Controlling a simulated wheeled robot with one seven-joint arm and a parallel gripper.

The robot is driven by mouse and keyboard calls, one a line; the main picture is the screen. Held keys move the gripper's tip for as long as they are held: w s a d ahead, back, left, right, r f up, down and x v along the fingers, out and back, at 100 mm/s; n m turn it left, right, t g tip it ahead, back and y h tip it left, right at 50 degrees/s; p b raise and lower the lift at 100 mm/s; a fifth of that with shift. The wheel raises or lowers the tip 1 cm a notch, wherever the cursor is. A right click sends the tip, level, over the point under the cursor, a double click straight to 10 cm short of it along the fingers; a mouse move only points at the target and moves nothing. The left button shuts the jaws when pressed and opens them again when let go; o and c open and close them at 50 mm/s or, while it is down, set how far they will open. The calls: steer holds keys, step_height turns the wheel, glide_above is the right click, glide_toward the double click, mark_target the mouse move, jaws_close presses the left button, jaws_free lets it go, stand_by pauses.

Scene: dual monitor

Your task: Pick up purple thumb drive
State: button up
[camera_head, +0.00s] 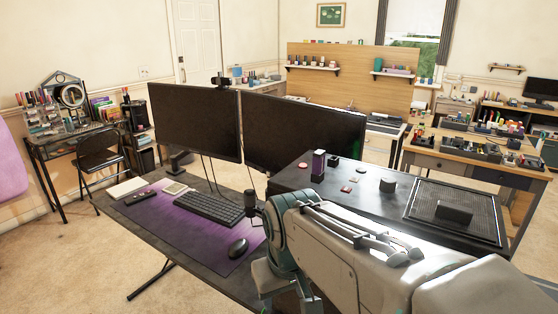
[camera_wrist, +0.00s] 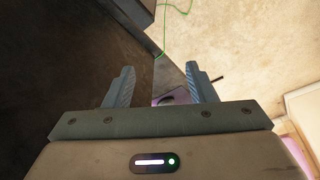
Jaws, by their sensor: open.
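I cannot make out the purple thumb drive for certain in either view. In the head view, a small upright dark block with a purple top (camera_head: 318,164) stands on the black surface (camera_head: 290,181) right of the monitors; I cannot tell if it is the drive. My gripper (camera_wrist: 163,82) is open and empty in the wrist view, its two blue-grey fingers well apart. Beyond the fingers are a dark surface and a small purplish patch (camera_wrist: 178,97), too small to identify. My arm covers the near right of the desk in the head view.
The desk holds a purple mat (camera_head: 180,220), keyboard (camera_head: 208,207), mouse (camera_head: 237,248) and two monitors (camera_head: 196,121). Several small items, a black cylinder (camera_head: 388,185) and a black grille panel (camera_head: 425,199) are on the right surface. A green cord (camera_wrist: 165,30) hangs in the wrist view.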

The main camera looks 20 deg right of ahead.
mark_target(319, 152)
steer(key=w+d+r+n+g+p, duration=0.15)
steer(key=w+d+r, duration=0.35)
steer(key=r, duration=0.5)
steer(key=w+d+r+n+p, duration=0.3)
steer(key=w+d+r, duration=0.15)
steer(key=r, duration=0.65)
steer(key=w+d+r+n+g+p, duration=0.1)
steer(key=w+d+r+n+p, duration=0.1)
steer(key=w+d+r, duration=0.6)
steer(key=a+f, duration=0.1)
steer(key=f, duration=0.1)
steer(key=s+a+f+b, duration=0.1)
steer(key=f, duration=0.1)
steer(key=s+a+f+b, duration=0.1)
steer(key=f, duration=0.1)
steer(key=shift+a, duration=0.25)
steer(key=shift+w+a+f, duration=0.1)
steer(key=shift+f, duration=1.3)
steer(key=shift+w+a+f, duration=0.1)
steer(key=shift+f, duration=1.3)
steer(key=c, duration=1.1)
